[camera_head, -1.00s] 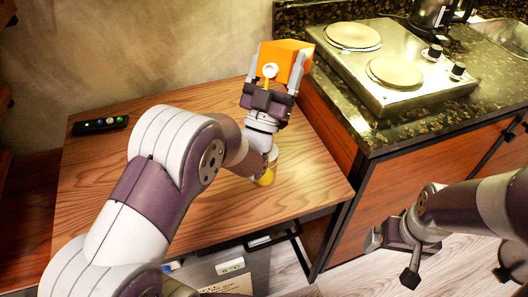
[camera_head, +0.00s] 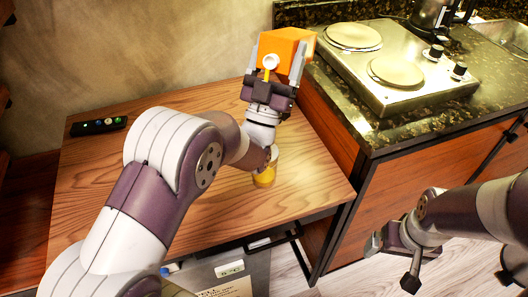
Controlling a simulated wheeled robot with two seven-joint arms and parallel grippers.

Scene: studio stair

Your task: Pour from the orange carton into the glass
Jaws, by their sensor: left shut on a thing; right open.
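The orange carton (camera_head: 288,48) is tilted, its white round spout facing me. A thin yellow streak shows just below the spout. My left gripper (camera_head: 276,64) is shut on the carton, one finger on each side, and holds it high above the wooden table. The glass (camera_head: 265,177) stands on the table below, with yellow-orange liquid in its lower part. My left arm hides part of the glass, and whether the streak reaches it is hidden. My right gripper (camera_head: 391,263) is open and empty at the lower right, away from both.
The wooden table (camera_head: 100,195) has a black remote (camera_head: 98,126) at its far left and is otherwise mostly clear. A counter with a two-plate hob (camera_head: 395,70) and a dark pot (camera_head: 436,18) stands to the right. A grey box (camera_head: 235,270) is below the table's front.

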